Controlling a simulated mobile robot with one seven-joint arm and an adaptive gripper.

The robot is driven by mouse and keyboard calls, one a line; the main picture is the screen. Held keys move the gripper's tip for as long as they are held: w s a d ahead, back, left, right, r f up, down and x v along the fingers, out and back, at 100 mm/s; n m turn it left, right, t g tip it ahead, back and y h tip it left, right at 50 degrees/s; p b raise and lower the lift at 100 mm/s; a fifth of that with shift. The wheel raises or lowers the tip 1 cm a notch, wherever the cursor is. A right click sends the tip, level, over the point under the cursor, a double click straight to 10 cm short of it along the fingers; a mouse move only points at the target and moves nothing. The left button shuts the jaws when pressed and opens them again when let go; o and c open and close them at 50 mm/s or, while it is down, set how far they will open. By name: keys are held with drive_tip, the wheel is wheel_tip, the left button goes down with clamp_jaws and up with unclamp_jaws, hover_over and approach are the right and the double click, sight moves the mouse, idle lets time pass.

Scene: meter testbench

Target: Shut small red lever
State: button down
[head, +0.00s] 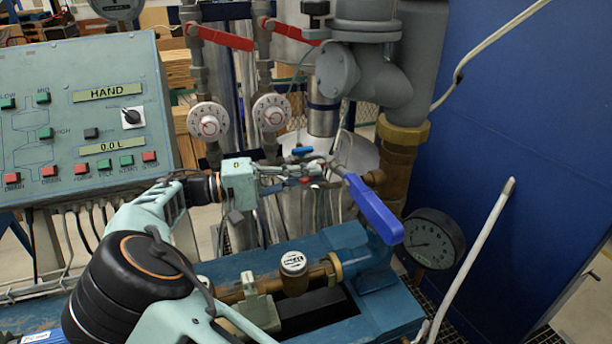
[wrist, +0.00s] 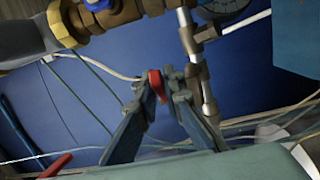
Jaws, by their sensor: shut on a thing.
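The small red lever (wrist: 156,86) shows in the wrist view between the tips of my gripper (wrist: 160,90). My gripper's two fingers are shut on it, one on each side. In the head view my gripper (head: 322,168) is at the middle, among the small pipe fittings, and only a bit of red (head: 305,180) shows by the fingers. The lever's exact angle is hard to tell because the fingers cover part of it. A metal pipe (wrist: 195,60) runs close beside the right finger in the wrist view.
A large blue lever (head: 375,208) is just right of my gripper, and a small blue lever (head: 302,151) is close by. Two long red levers (head: 225,38) (head: 292,31) are higher up. A pressure gauge (head: 432,240), a control panel (head: 85,120) and a blue wall (head: 510,130) flank the space.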

idle(0.3)
idle(0.4)
drive_tip(key=c, duration=2.3)
unclamp_jaws()
drive_tip(key=shift+a, duration=0.1)
drive_tip(key=v, duration=1.2)
drive_tip(key=shift+w, duration=0.1)
